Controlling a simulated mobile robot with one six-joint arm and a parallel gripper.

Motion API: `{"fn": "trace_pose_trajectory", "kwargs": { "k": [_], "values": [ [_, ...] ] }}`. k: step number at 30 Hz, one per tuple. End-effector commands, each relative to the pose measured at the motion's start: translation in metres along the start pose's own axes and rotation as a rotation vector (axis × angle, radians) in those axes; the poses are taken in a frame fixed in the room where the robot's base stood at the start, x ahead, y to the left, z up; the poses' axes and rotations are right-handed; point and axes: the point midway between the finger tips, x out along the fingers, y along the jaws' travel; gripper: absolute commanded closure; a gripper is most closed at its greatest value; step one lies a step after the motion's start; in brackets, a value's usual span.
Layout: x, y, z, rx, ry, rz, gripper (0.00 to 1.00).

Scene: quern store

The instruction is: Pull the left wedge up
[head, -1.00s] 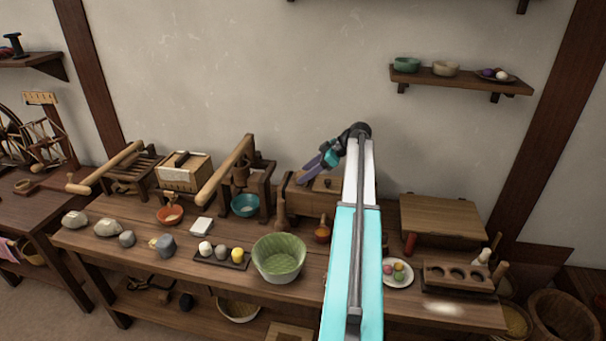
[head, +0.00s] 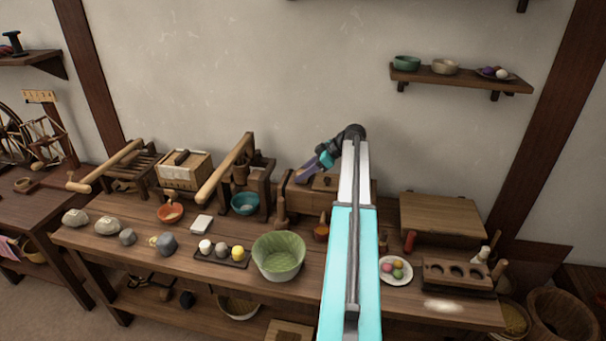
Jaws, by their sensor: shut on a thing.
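The wooden wedge press (head: 292,199) is a long block at the back of the bench, partly behind my arm. My gripper (head: 300,177), with purple fingers, points down and left at the press's left part. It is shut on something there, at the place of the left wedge. The left wedge itself is hidden by the fingers or too small to make out. A small wooden piece (head: 323,183) shows on the press just right of the fingers.
A lever press with a teal bowl (head: 245,203) stands close on the left. A wooden mallet (head: 281,211) and a green ribbed bowl (head: 279,258) are in front. A low wooden board (head: 441,212) lies to the right.

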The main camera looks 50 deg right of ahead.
Motion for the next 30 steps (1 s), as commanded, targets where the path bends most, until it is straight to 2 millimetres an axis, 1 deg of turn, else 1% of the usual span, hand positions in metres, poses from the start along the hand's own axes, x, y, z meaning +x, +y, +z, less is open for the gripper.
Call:
{"fn": "trace_pose_trajectory", "kwargs": {
  "k": [4, 12, 21, 22, 25, 30],
  "values": [
    [-0.005, -0.001, -0.005, 0.0, 0.0, -0.003, 1.0],
    [-0.022, -0.001, -0.022, 0.001, 0.0, -0.004, 1.0],
    [-0.025, -0.002, -0.025, 0.001, 0.002, -0.004, 1.0],
    [-0.025, -0.001, -0.025, 0.001, 0.003, -0.004, 0.61],
    [-0.025, -0.001, -0.025, 0.001, 0.002, -0.003, 0.44],
    [-0.024, -0.001, -0.024, 0.001, 0.001, -0.002, 0.44]
  ]
}}
